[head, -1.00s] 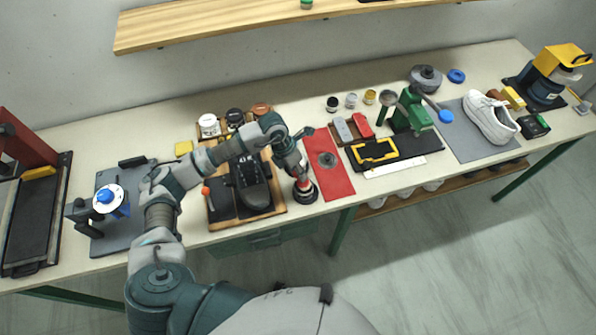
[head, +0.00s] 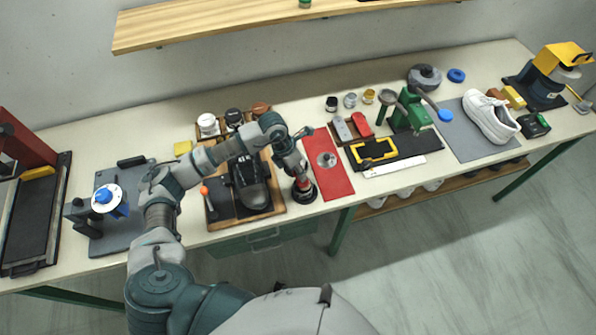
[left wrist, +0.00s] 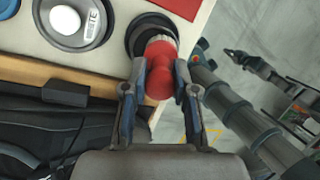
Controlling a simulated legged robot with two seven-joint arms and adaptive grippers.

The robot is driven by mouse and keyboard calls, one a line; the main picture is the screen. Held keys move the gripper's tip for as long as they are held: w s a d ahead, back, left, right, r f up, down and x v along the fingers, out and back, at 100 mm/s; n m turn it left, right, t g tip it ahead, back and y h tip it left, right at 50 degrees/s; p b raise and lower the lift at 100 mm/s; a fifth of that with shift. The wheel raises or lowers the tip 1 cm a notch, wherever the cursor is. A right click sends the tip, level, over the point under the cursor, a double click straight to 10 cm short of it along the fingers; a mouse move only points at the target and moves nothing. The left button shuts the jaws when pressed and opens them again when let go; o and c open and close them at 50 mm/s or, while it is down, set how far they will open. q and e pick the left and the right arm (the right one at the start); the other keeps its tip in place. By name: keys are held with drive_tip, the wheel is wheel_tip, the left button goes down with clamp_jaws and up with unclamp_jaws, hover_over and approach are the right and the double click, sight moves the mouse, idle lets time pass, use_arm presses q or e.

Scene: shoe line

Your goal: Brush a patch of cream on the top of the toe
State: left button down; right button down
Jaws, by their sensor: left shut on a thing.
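My left gripper (head: 297,172) is shut on a red-handled brush (left wrist: 160,68), with its fingers on both sides of the red knob. The brush's lower end is at a round black dish (head: 304,195) on the table, close to the front edge. The dish also shows in the left wrist view (left wrist: 133,42). Whether the bristles touch anything inside is hidden. A black shoe (head: 251,185) lies in a wooden tray (head: 280,209) left of the gripper. I cannot see cream on its toe. My right gripper (left wrist: 240,58) appears small in the left wrist view.
A red mat (head: 336,183) lies right of the dish. Several jars, including a white one (head: 208,124), stand behind the tray. A white sneaker (head: 490,116) stands far right on a grey mat (head: 463,143).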

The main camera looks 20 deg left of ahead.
use_arm(q)
drive_tip(key=shift+d, duration=0.2)
idle(0.4)
drive_tip(key=shift+a+f+b, duration=0.1)
drive_tip(key=shift+f+b, duration=0.05)
drive_tip(key=shift+b, duration=0.15)
idle(1.2)
drive_tip(key=shift+r+p, duration=2)
drive_tip(key=shift+r, duration=1.55)
